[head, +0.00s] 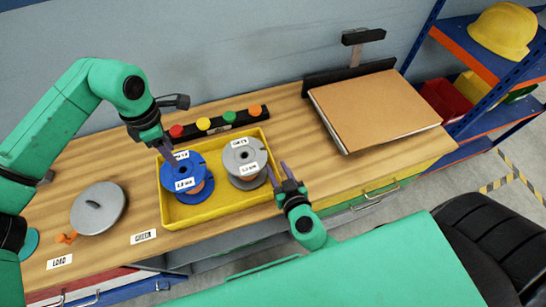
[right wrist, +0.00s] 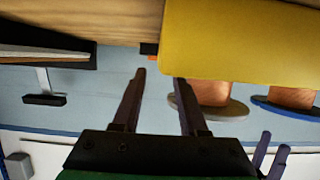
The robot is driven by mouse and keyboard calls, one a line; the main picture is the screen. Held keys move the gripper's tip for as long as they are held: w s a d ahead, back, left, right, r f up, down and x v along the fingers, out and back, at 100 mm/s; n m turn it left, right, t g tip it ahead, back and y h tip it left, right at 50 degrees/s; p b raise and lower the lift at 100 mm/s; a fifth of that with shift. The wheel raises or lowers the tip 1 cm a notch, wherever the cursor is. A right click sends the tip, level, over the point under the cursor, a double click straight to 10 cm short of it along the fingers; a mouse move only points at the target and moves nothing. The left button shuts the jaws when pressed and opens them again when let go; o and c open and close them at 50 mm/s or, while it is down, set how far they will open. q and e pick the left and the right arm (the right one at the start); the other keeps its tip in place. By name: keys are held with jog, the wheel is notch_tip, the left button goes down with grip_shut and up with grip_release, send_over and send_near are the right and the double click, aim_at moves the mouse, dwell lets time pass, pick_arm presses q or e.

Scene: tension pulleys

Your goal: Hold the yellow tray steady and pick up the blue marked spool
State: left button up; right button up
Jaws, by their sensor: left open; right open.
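The yellow tray (head: 222,208) sits on the wooden bench and holds two spools. The blue spool (head: 170,171) with white labels is in its left half; the grey spool (head: 236,157) is in its right half. My left gripper (head: 167,150) is open above the tray's back left corner, close to the blue spool's far edge. My right gripper (head: 278,167) is open at the tray's right side. In the right wrist view its fingers (right wrist: 158,76) are beside the tray wall (right wrist: 240,42); I cannot tell whether they touch it. Both spools show partly beyond that wall.
A rack with red, yellow, green and orange knobs (head: 217,124) stands behind the tray. A grey round lid (head: 98,208) lies to the left. A brown board (head: 373,107) lies to the right. Labels LOAD (head: 59,262) and another (head: 143,236) are along the front edge.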

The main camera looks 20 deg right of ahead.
aim_at(271, 156)
jog(key=x, duration=0.7)
grip_shut()
dwell(1.1)
